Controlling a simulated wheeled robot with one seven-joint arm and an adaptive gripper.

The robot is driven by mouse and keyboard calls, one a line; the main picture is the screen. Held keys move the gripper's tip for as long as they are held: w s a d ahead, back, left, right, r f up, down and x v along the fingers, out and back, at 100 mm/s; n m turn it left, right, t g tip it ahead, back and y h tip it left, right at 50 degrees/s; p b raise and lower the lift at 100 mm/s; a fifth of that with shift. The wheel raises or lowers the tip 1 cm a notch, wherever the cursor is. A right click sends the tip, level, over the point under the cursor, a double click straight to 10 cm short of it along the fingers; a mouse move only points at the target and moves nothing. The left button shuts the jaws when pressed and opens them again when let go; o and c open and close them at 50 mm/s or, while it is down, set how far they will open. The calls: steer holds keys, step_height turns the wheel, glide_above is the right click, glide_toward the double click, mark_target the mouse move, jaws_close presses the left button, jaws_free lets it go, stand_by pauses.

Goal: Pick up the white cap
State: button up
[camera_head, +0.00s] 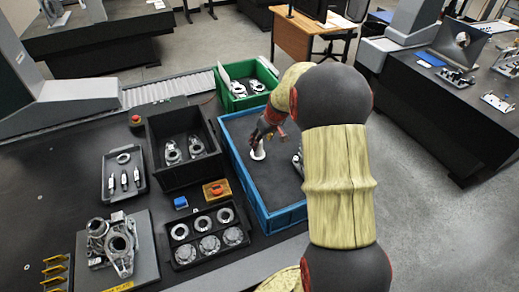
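A small white object, which looks like the white cap (258,154), is inside the blue bin (239,182) near its left side. My gripper (259,143) reaches down into this bin from the upper right, with its fingertips at or just above the white object. The fingers are small and dark, and I cannot tell whether they touch the object or have closed on it. My arm hides the right part of the bin.
A black bin (159,180) with metal parts stands left of the blue bin, and a green bin (233,103) with metal parts stands behind it. A black tray (182,259) of rings lies in front. Metal parts (298,160) show beside my arm inside the blue bin.

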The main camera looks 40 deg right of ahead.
steer(key=shift+x, duration=0.95)
steer(key=x, duration=0.1)
steer(key=b+x, duration=0.1)
steer(key=x, duration=0.2)
steer(key=shift+s+a+f+b, duration=0.2)
steer(key=shift+s+a+b, duration=0.05)
steer(key=shift+a+b, duration=0.1)
steer(key=shift+w+f, duration=0.25)
steer(key=shift+f, duration=0.1)
steer(key=shift+c, duration=0.7)
steer(key=shift+s, duration=0.1)
steer(key=c, duration=0.8)
steer(key=shift+c, duration=0.4)
